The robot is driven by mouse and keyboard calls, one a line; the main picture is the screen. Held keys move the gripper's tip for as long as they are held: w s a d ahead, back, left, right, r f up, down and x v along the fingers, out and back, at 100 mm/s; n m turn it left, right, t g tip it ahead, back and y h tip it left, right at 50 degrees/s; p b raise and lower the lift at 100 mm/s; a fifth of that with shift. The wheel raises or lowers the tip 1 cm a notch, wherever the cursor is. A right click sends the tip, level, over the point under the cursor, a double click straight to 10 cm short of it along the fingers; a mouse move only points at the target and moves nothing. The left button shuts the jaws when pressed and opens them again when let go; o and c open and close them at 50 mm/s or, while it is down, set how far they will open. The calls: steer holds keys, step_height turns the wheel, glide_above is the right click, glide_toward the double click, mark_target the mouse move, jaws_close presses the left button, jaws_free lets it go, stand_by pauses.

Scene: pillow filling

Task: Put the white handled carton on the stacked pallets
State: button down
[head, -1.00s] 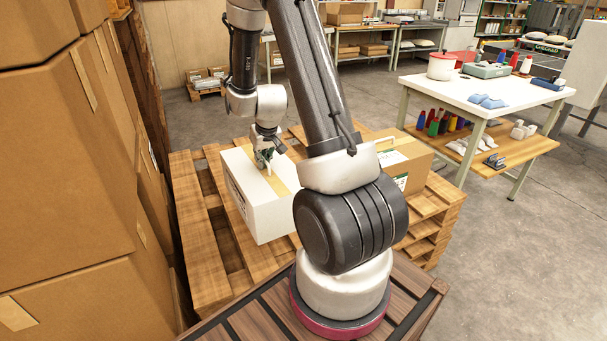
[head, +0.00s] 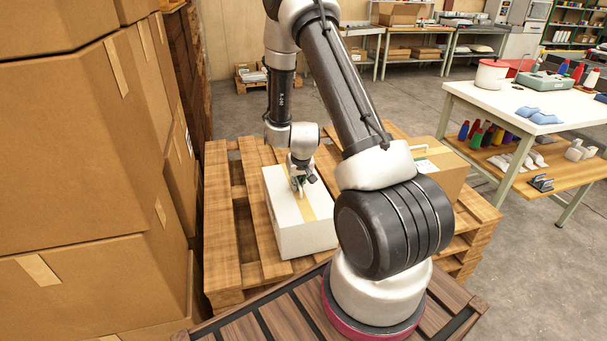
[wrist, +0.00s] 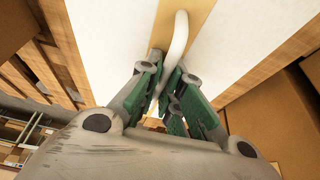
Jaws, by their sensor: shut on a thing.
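The white handled carton (head: 290,237) has a tan tape strip along its top and is on or just above the stacked pallets (head: 222,240); I cannot tell whether its underside touches. My gripper (head: 300,185) is above the carton's top. In the wrist view my gripper (wrist: 170,92) has its green-padded fingers shut on the carton's white handle (wrist: 181,40). The carton's white top (wrist: 112,35) fills much of that view. My arm hides the right part of the carton in the head view.
A brown carton (head: 445,178) sits on the pallets to the right. Tall stacks of brown boxes (head: 80,150) stand close on the left. A white-topped table (head: 500,100) with several items stands at right. Bare pallet slats show left of the white carton.

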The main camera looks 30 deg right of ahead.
steer(key=shift+f, duration=0.3)
steer(key=c, duration=1.6)
jaws_free()
steer(key=shift+f, duration=0.15)
